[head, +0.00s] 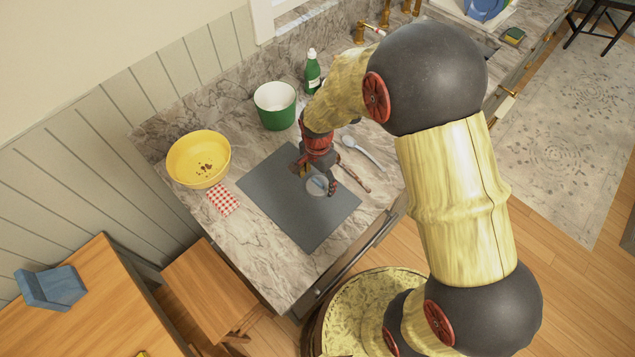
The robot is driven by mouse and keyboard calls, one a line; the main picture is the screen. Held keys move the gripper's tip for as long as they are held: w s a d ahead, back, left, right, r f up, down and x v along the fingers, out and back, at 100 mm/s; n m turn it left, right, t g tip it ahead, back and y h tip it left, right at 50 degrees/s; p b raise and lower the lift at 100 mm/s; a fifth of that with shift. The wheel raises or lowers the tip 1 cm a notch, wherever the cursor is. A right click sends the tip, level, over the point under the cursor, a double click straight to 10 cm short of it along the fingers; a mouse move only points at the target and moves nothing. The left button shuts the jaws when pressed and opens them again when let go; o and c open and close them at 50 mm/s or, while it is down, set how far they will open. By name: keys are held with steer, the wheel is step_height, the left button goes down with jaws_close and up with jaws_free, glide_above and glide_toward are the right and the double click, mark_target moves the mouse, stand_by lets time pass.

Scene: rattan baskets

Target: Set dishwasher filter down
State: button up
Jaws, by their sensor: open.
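The dishwasher filter seems to be the small round grey piece (317,185) on the dark grey mat (290,215) on the marble counter. My gripper (318,181) is open, low over the mat, with its fingers around or just above the round piece. I cannot tell whether a finger touches it. The gripper's red and black body hides part of the mat's upper right side.
A yellow bowl (198,148) with brown bits, a red checked cloth (223,200), a green and white pot (275,106) and a green bottle (312,72) stand around the mat. A light spoon-like utensil (362,151) lies right. The mat's lower left is clear.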

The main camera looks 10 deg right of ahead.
step_height(320, 180, up, 10)
step_height(320, 180, up, 14)
steer(key=n+t, duration=0.2)
steer(key=n, duration=0.3)
glide_above(318, 182)
steer(key=s+d, duration=0.4)
steer(key=s, duration=0.2)
steer(key=s+d+r+n+t, duration=0.3)
steer(key=s+r+n, duration=0.3)
steer(key=s+r, duration=0.3)
steer(key=s+d, duration=0.1)
steer(key=s, duration=0.2)
steer(key=shift+s+d+r+t+p, duration=0.2)
steer(key=shift+t+p, duration=0.1)
steer(key=shift+f, duration=0.15)
step_height(318, 182, down, 10)
steer(key=b, duration=1)
steer(key=shift+f+b, duration=0.2)
steer(key=shift+b, duration=0.1)
steer(key=shift+f, duration=0.1)
